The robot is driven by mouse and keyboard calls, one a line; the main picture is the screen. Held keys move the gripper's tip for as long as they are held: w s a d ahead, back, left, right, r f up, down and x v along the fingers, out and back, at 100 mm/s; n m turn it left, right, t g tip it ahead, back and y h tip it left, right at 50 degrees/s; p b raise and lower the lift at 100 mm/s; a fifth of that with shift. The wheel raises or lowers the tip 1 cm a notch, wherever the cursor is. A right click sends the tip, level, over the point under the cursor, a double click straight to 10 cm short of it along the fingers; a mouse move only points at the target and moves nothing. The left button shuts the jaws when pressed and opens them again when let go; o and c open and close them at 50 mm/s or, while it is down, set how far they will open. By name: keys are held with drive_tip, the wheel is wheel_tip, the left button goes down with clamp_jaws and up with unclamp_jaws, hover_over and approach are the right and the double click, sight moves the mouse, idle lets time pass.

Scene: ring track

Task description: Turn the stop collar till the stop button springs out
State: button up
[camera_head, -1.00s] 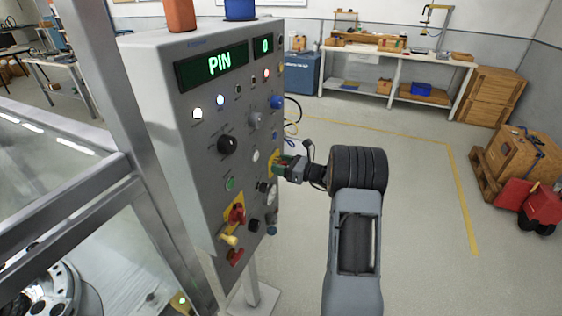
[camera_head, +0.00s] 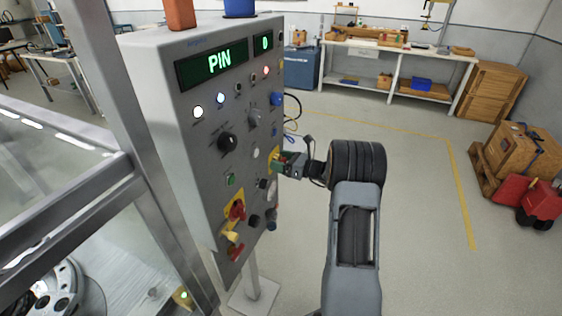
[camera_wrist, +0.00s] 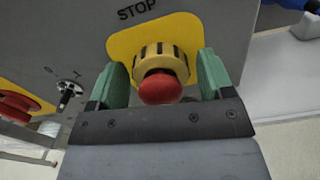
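The stop button (camera_wrist: 160,88) is a red knob in front of the stop collar (camera_wrist: 160,62), a yellow ring with dark ribs. The collar sits on a yellow plate (camera_wrist: 122,46) marked STOP. My gripper (camera_wrist: 163,84) straddles the collar, with one green finger on each side. The fingers are open, with a narrow gap between them and the collar; firm contact is not visible. In the head view, my gripper (camera_head: 284,162) is at the right part of the grey panel (camera_head: 185,130), hiding most of the button and collar.
A metal frame post (camera_head: 120,110) stands left of the panel. The floor to the right is clear up to a pallet with crates (camera_head: 520,150).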

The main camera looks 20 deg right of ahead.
drive_tip(key=shift+o, duration=0.5)
drive_tip(key=b+v, duration=0.2)
drive_tip(key=v, duration=1.2)
drive_tip(key=shift+a, duration=0.1)
